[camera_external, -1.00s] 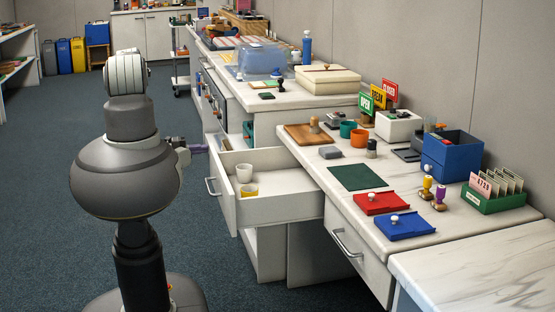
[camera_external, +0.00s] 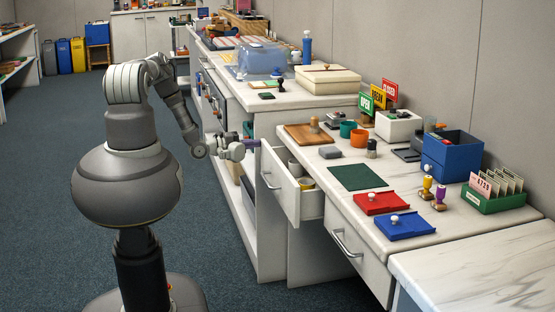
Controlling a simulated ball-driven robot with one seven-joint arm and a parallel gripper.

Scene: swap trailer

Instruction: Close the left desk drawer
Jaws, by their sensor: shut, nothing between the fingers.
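The left desk drawer (camera_external: 275,186) is a white drawer with a metal bar handle (camera_external: 267,178). It stands partly open, sticking out from under the desk (camera_external: 300,165). A white cup (camera_external: 295,167) and a yellow cup (camera_external: 305,183) show inside it. My gripper (camera_external: 252,143) is shut and empty. It is at the top of the drawer front, near its far end. I cannot tell whether the fingertips touch the drawer.
A second drawer (camera_external: 358,252) at the right, with a bar handle, is closed. The desktop carries a green mat (camera_external: 357,177), a red tray (camera_external: 381,202), a blue tray (camera_external: 404,226) and an orange cup (camera_external: 359,138). The carpet (camera_external: 228,262) in front is clear.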

